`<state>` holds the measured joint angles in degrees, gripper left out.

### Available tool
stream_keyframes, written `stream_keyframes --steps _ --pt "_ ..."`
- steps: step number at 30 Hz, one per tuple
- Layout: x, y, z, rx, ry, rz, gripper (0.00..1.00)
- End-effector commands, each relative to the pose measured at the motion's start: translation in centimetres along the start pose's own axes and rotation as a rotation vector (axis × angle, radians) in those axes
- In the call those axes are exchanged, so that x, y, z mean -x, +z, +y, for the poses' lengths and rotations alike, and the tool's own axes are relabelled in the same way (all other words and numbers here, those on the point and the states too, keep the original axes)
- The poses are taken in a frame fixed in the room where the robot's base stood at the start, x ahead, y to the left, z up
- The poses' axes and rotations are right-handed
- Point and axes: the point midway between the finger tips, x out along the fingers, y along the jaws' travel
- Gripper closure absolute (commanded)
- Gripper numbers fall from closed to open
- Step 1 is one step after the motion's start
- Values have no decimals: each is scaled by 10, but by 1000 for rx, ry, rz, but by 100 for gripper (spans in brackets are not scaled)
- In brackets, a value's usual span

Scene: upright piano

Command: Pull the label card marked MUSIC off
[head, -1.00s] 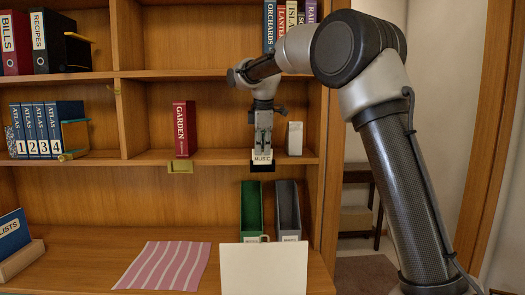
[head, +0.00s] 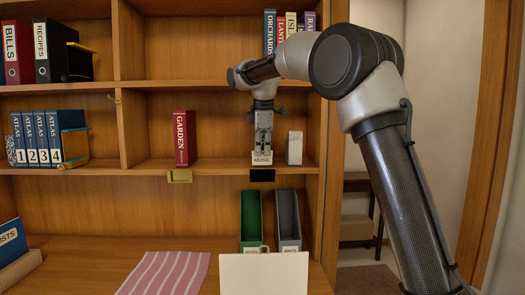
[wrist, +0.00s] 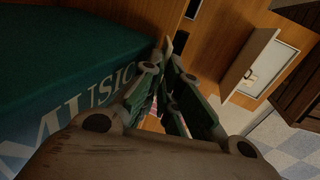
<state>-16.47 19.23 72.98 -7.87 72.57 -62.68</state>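The white label card marked MUSIC (head: 262,157) is at the tips of my gripper (head: 263,150), which points down in front of the middle shelf in the head view. The fingers look shut on the card's upper part. A black label holder (head: 262,175) is on the shelf edge just below, with a gap between it and the card. In the wrist view, my gripper's fingers (wrist: 168,50) are close together, and the card between them cannot be made out. A dark green surface with pale letters MUSIC (wrist: 85,105) fills the left of that view.
A red GARDEN book (head: 185,139) stands left of my gripper, above a brass holder (head: 180,176). A small pale block (head: 294,148) is close on the right. Green (head: 251,220) and grey (head: 288,220) file boxes stand below. A pale panel (head: 263,274) is in front.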

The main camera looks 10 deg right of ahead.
Motion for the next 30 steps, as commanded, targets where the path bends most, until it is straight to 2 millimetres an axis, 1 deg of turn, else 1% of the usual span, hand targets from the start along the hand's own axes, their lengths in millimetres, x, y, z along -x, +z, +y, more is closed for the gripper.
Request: stream_keyframes --steps 11,21,30 --pt "3 0 1 0 1 1 100" --pt "23 0 7 0 0 0 100" --pt "36 0 11 0 1 1 100"
